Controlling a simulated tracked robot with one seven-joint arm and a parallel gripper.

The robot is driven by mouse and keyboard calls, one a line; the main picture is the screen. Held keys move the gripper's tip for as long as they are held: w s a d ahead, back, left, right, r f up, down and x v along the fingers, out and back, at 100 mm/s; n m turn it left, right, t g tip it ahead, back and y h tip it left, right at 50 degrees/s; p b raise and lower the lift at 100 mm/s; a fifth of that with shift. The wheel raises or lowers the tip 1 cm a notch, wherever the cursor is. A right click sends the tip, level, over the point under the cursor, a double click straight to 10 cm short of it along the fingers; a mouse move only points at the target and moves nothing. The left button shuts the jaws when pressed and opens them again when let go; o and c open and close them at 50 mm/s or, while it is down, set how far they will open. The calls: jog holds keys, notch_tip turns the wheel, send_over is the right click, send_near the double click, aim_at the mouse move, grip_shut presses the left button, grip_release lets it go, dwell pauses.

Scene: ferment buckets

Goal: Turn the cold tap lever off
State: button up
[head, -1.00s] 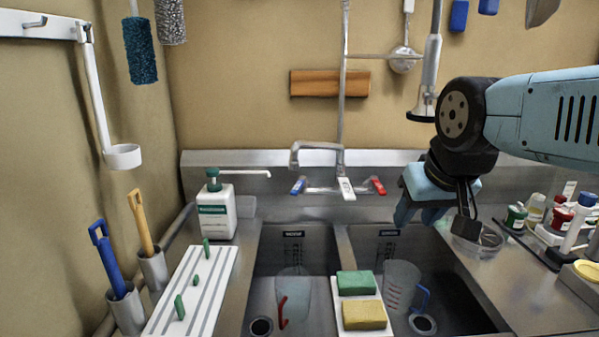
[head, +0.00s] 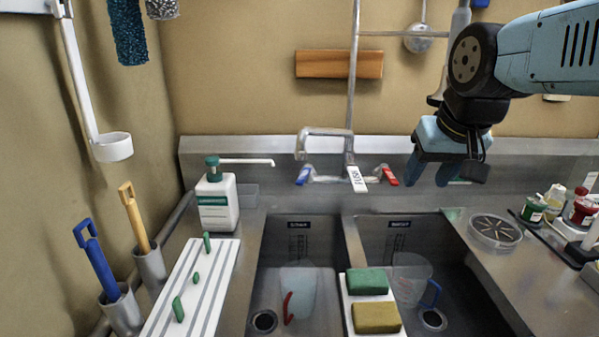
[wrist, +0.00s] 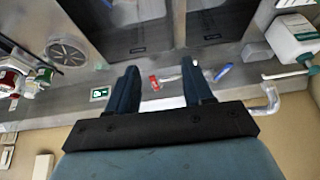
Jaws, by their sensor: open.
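The tap has a blue lever (head: 304,175) on its left and a red lever (head: 387,175) on its right, below a grey spout (head: 325,131). A white tag marked FLUSH (head: 356,179) hangs between them. In the wrist view the red lever (wrist: 154,83) shows between my fingers, and the blue lever (wrist: 223,71) lies just right of the right finger. My gripper (head: 427,180) is open and empty, pointing down, to the right of the red lever in the head view. It is clearly apart from the blue lever.
Two sink basins (head: 298,228) lie below the tap. They hold jugs (head: 411,280), and a green sponge (head: 367,281) and a yellow sponge (head: 376,317) rest on the divider. A soap bottle (head: 217,205) stands left. A round dish (head: 495,231) and jars (head: 534,208) stand right.

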jog(key=w+a+r+g, duration=0.1)
jog(key=w+a+r, duration=0.25)
jog(key=w, duration=0.45)
jog(key=m+g, duration=0.3)
jog(key=g, duration=0.1)
send_over(302, 177)
notch_tip(302, 177, down, 5)
notch_tip(302, 177, down, 13)
jog(key=shift+f, duration=0.1)
jog(key=shift+c, duration=0.3)
grip_shut()
